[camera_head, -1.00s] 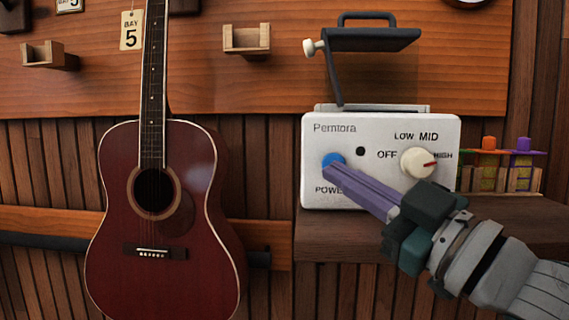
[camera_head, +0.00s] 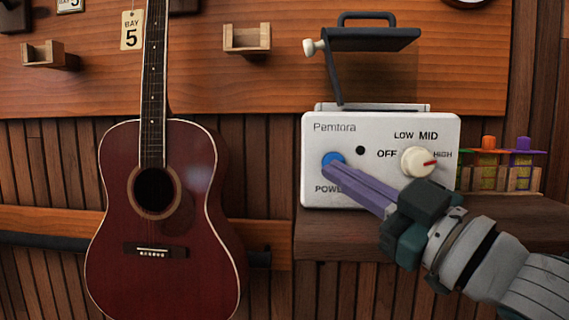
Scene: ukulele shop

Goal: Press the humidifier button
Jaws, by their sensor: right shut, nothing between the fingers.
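The white humidifier (camera_head: 386,186), labelled Pemtora, stands on a brown wooden shelf. Its round blue button (camera_head: 332,159) is at the left of the front face, above the word POWER, which is partly covered. My right gripper (camera_head: 340,169) is shut and empty. Its purple fingers reach from the lower right, with the tips at the blue button's lower right edge. Whether they touch it or press it in, I cannot tell. My left gripper is not in view.
A raised dark lid (camera_head: 372,40) with a handle stands open above the humidifier. A dark red guitar (camera_head: 165,225) hangs at left. Several bottles with coloured caps (camera_head: 489,143) stand in a wooden rack at right. The shelf (camera_head: 345,228) is clear at its front.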

